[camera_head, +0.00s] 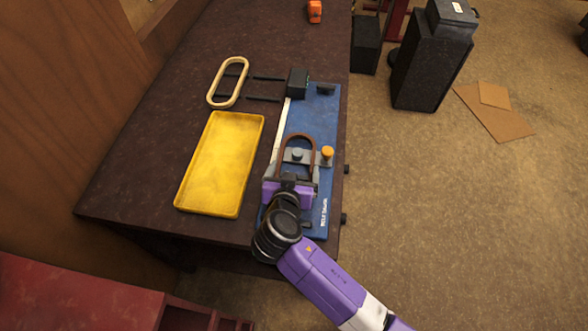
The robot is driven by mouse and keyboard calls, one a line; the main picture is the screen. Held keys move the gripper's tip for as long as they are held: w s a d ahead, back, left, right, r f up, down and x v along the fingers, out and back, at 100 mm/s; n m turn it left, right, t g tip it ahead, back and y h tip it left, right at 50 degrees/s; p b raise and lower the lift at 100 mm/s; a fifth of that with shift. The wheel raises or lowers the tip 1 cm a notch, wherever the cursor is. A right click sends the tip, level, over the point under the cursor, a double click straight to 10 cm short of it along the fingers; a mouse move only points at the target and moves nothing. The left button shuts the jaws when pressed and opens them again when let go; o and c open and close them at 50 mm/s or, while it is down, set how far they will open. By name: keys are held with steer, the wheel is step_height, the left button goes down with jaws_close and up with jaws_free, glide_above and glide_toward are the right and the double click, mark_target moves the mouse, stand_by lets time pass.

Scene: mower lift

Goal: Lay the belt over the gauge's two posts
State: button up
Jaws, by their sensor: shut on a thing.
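The gauge (307,110) is a long blue board lying along the right part of the dark table. It has a black block at its far end and a grey cross piece with a round grey post (297,154) nearer me. A brown belt (312,142) forms a narrow loop over the board, its far curve beyond the grey post. My gripper (289,180) is shut on the belt's near end, above the near part of the board. Whether the belt touches the post or hangs above it, I cannot tell. A second post is not clearly visible.
A yellow tray (238,164) lies left of the gauge. A cream oval ring (212,88) lies beyond it, near thin black rods (264,98). An orange knob (327,152) stands on the gauge's right side. A small orange object (314,11) sits at the table's far end.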

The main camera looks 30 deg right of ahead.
steer(key=shift+f, duration=0.2)
steer(key=o, duration=1.2)
steer(key=shift+r, duration=0.1)
steer(key=shift+c, duration=0.2)
steer(key=shift+r, duration=0.25)
steer(key=b+v, duration=0.1)
steer(key=v, duration=1.1)
steer(key=shift+s+f+b, duration=0.1)
steer(key=shift+f+b, duration=0.1)
steer(key=shift+b, duration=0.2)
